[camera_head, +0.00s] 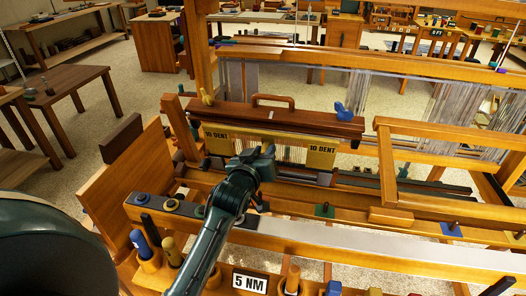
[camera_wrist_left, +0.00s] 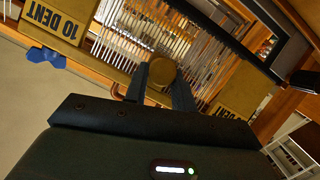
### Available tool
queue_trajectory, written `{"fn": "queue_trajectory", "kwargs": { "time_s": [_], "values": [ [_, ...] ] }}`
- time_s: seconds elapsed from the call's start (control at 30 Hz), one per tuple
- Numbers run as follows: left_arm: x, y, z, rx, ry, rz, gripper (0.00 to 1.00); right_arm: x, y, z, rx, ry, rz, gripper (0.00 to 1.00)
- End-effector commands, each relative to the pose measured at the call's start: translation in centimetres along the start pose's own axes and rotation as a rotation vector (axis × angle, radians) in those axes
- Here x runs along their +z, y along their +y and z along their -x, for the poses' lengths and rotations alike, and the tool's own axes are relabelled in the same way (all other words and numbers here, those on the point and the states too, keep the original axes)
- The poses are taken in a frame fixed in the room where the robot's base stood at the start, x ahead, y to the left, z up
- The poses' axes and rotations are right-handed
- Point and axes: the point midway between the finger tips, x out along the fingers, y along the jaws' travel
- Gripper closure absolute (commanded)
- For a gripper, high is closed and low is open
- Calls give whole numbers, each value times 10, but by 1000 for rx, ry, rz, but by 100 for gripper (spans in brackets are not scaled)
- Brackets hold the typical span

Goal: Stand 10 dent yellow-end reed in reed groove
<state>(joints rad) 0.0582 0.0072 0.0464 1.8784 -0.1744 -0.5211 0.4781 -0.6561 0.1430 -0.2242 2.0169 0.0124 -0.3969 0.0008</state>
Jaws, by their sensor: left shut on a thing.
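The 10 dent reed has yellow end plates, the right one (camera_head: 321,154) and the left one (camera_head: 216,139), with fine metal wires between them. It stands roughly upright below a wooden handled beam (camera_head: 310,122). In the left wrist view a yellow end plate (camera_wrist_left: 56,28) and the wires show close up. My left gripper (camera_head: 264,158) is in front of the reed's middle. In the wrist view its fingers (camera_wrist_left: 160,82) are shut on a round brownish knob (camera_wrist_left: 162,70) in front of the wires. The groove under the reed is mostly hidden; I cannot tell whether the reed sits in it. My right gripper is out of view.
A yellow wing nut (camera_head: 207,96) and a blue wing nut (camera_head: 346,112) sit on the handled beam. Loom frame bars (camera_head: 385,165) crowd the right. Open floor lies at left.

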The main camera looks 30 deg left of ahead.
Motion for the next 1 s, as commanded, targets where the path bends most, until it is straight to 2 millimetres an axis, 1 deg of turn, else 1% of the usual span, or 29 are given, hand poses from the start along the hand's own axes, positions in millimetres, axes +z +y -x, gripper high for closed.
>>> {"fn": "queue_trajectory", "kwargs": {
  "time_s": [0.2, 0.33, 1.0],
  "values": [
    [9, -3, -4, 1, 4, 0, 100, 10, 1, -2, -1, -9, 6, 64],
    [11, -4, -6, 2, 5, 0, 100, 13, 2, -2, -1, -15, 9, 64],
    [11, -4, -6, 2, 5, 0, 100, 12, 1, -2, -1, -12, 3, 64]
  ]
}}
